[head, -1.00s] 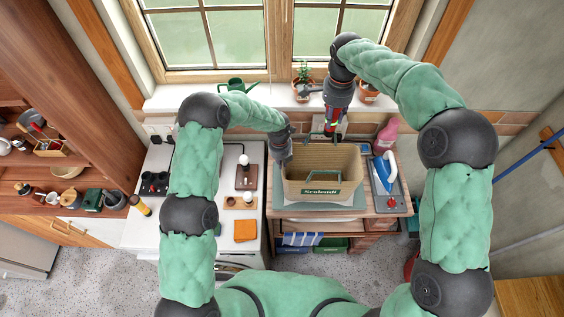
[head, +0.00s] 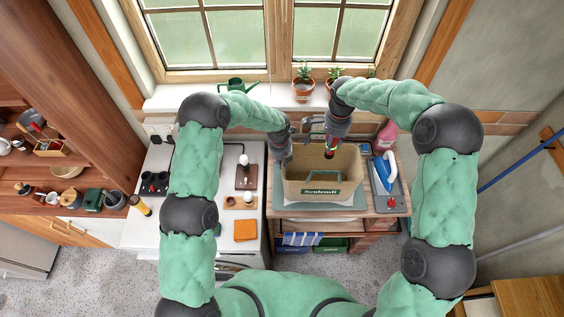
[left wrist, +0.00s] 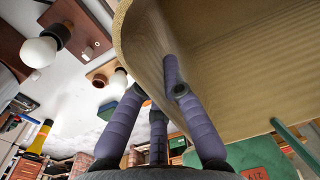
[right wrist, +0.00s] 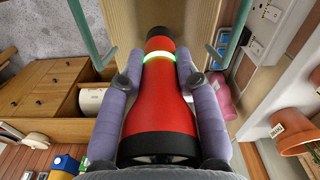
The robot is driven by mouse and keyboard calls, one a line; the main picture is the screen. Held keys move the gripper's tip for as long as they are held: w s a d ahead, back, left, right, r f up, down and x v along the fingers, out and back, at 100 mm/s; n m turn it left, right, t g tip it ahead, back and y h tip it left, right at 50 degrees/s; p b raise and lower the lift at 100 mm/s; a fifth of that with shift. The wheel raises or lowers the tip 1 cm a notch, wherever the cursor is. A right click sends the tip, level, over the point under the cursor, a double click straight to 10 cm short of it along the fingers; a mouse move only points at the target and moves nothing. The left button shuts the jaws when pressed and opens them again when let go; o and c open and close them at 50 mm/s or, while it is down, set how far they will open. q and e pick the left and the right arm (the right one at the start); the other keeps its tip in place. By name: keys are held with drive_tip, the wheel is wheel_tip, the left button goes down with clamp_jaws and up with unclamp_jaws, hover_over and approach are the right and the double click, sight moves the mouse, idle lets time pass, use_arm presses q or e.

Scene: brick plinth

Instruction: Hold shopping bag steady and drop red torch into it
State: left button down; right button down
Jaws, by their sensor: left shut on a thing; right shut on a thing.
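The shopping bag (head: 321,188) is a tan open-topped bag with green handles and lettering, upright on the cabinet top. My left gripper (head: 285,163) is shut on its left side wall. The left wrist view shows the fingers (left wrist: 172,80) around the bag wall (left wrist: 215,65). My right gripper (head: 332,142) is shut on the red torch (head: 330,153) over the bag's far part. The right wrist view shows the torch (right wrist: 158,95) between the fingers (right wrist: 158,80), its black end and glowing ring pointing away, with green handles on both sides. The bag's inner floor is partly seen.
A blue iron (head: 385,168) on a grey tray is right of the bag, with a pink bottle (head: 387,134) behind it. Potted plants (head: 303,88) and a green watering can (head: 237,86) stand on the windowsill. A white counter (head: 235,200) with small items is to the left.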

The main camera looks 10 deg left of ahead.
drive_tip(key=shift+f, duration=0.9)
drive_tip(key=c, duration=0.8)
unclamp_jaws()
wheel_tip(320, 180, up, 12)
